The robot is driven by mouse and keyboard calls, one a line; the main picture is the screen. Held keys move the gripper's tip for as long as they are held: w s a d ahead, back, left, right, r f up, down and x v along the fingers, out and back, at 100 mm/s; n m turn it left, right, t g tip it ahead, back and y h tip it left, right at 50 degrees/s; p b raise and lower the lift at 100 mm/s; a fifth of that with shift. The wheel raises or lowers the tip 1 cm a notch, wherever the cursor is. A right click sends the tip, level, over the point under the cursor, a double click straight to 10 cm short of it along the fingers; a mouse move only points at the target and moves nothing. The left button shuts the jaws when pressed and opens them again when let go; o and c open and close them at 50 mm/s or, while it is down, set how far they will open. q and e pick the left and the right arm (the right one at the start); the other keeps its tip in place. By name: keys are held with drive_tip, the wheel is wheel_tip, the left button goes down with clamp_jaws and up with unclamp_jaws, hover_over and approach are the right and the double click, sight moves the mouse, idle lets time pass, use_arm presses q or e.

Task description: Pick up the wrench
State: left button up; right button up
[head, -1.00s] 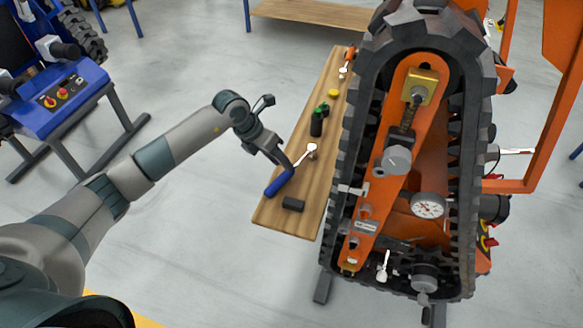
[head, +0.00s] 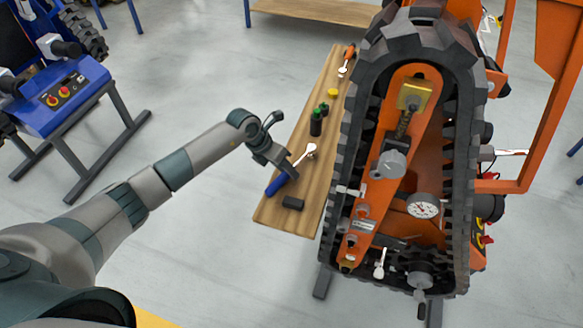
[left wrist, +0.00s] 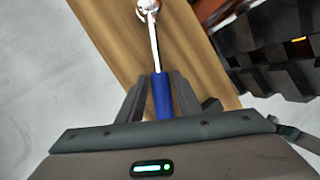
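The wrench has a blue handle (head: 277,185) and a bright metal shaft and head (head: 311,150). It lies on the wooden bench top, head pointing away to the right. My left gripper (head: 290,172) is over the handle near where the shaft begins. In the left wrist view the blue handle (left wrist: 162,97) runs between the two dark fingers (left wrist: 159,82), with the head (left wrist: 148,6) at the top. The fingers look slightly apart from the handle, with a narrow gap at its left side. The handle's rear end is hidden by the gripper body. My right gripper is out of view.
On the wooden bench (head: 275,217) are a dark block (head: 293,202), green-capped bottles (head: 316,124), a yellow item (head: 333,92) and an orange-handled tool (head: 349,53). The large orange track carrier (head: 400,150) stands close along the bench's right side.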

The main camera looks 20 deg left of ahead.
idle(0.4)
use_arm(q)
clamp_jaws()
drive_tip(key=shift+r, duration=0.15)
drive_tip(key=shift+w+r+b, duration=0.1)
drive_tip(key=shift+r+b, duration=0.25)
drive_tip(key=shift+r, duration=0.25)
wheel_tip(320, 180, up, 7)
drive_tip(key=b, duration=0.2)
drive_tip(key=shift+r+b, duration=0.15)
drive_tip(key=shift+b, duration=0.2)
drive_tip(key=shift+r, duration=0.65)
